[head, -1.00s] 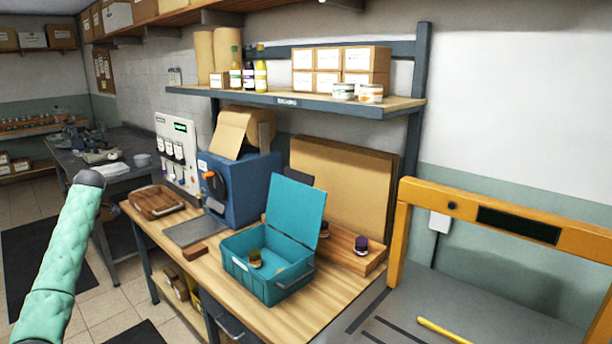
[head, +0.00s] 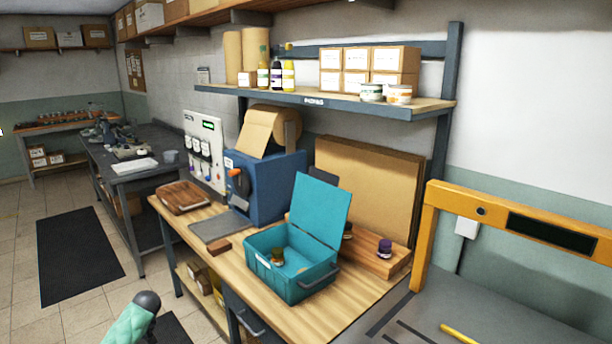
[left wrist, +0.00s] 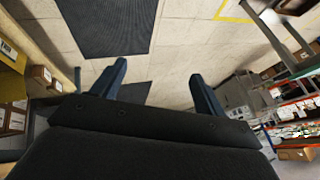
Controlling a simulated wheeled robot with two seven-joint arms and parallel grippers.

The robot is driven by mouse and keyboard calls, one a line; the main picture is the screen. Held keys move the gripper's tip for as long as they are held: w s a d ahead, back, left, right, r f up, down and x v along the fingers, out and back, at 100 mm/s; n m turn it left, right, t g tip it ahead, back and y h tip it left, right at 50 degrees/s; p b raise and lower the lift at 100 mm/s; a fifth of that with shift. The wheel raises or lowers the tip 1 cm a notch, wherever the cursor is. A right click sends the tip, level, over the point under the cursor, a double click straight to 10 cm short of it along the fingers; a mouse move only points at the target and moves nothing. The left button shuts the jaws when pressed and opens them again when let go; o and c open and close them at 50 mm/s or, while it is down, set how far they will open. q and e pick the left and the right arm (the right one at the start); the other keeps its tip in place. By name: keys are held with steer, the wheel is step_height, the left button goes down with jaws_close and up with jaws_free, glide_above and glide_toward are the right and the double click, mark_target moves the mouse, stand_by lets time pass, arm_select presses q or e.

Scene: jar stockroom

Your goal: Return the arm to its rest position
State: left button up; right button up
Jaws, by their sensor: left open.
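My left arm shows only as a green padded link with a dark end at the bottom left of the head view; its gripper is out of that view. In the left wrist view my left gripper (left wrist: 155,80) is open, its two blue fingers wide apart with nothing between them, over the tiled floor. My right gripper is in neither view. On the wooden bench (head: 330,322) an open teal box (head: 290,285) holds a small jar (head: 277,257).
A blue machine (head: 265,185) and a wooden tray (head: 182,197) are further left. A yellow frame (head: 425,240) stands at the right. Dark mats (head: 78,255) lie on the otherwise clear floor.

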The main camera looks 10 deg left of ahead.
arm_select(q)
steer(key=s+d+f+m, duration=0.5)
steer(key=s+f, duration=0.5)
steer(key=f, duration=0.2)
steer(key=s+d+f+m+t+h, duration=0.1)
steer(key=s+d+f+m, duration=0.3)
steer(key=s, duration=0.6)
steer(key=s+d+f+m+h, duration=0.1)
steer(key=s+d+f+m, duration=0.2)
steer(key=s+d+f, duration=0.5)
steer(key=s+d+f+m+t+h, duration=0.1)
steer(key=s+d+f+m, duration=0.15)
steer(key=s, duration=1.05)
steer(key=s+d+f+n+h, duration=0.1)
steer(key=d+f+h, duration=0.1)
steer(key=d, duration=1.4)
steer(key=d+f+n+g+h, duration=0.1)
steer(key=d+f+n+h, duration=0.1)
steer(key=d, duration=1.4)
steer(key=shift+s+d+f, duration=0.3)
steer(key=shift+s+f, duration=0.05)
steer(key=shift+f, duration=0.25)
